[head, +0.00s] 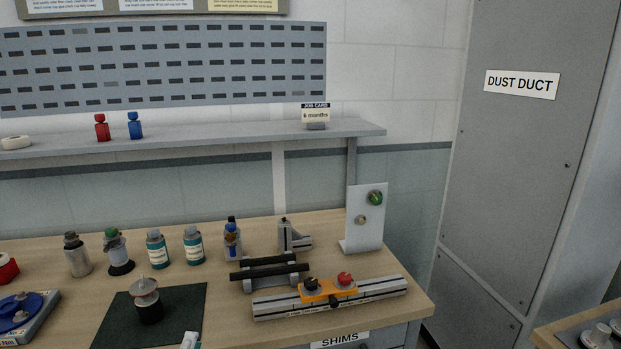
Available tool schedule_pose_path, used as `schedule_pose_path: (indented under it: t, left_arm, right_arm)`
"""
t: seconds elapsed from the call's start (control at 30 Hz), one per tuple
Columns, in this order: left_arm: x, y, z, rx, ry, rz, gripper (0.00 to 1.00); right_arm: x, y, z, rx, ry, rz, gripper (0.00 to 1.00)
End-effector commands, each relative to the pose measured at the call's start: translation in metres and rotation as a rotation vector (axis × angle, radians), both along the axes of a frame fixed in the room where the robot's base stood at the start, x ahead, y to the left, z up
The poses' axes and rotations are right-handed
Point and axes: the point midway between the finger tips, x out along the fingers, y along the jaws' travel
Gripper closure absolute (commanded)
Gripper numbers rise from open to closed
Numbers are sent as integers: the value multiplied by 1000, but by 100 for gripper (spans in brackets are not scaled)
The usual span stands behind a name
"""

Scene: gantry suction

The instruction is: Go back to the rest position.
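I see neither of my grippers clearly in the head view, and no arm of mine crosses the bench. The wooden workbench (225,320) fills the lower part of the view. On it lies a dark green mat (185,297) with a black round piece topped by a pale disc (146,291). A small white object (189,341) at the bottom edge is cut off, and I cannot tell what it is. A grey rail (378,291) carries an orange block (330,291) with a red knob (345,278) and a black knob.
Several bottles (157,250) stand along the bench's back. A black-barred stand (268,270) and an upright white plate (366,215) are at right. A blue disc piece (20,310) is at left. A shelf (230,132) hangs above. A grey dust duct (520,160) stands right.

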Motion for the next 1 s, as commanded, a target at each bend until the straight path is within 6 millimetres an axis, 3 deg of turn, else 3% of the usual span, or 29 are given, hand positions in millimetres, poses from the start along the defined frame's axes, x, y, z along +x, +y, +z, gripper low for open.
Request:
schedule_pose_path:
  t: [0.1, 0.2, 0.3, 0.43, 0.6, 1.0]
  left_arm:
    - [-33, -38, -63, 469, 113, -86, 77]
    - [-65, -56, -121, 851, 203, -172, 77]
    - [-99, -60, -175, 1181, 282, -264, 77]
    - [-137, -52, -225, 1499, 356, -369, 77]
    - [-164, -40, -255, 1709, 404, -446, 77]
    - [-168, -37, -259, 1741, 411, -458, 77]
  right_arm:
    - [0, 0, 0, 0, 0, 0, 42]
    - [0, 0, 0, 0, 0, 0, 42]
    - [0, 0, 0, 0, 1, 0, 42]
    - [0, 0, 0, 0, 1, 0, 42]
    - [0, 0, 0, 0, 1, 0, 42]
    - [0, 0, 0, -1, 1, -1, 42]
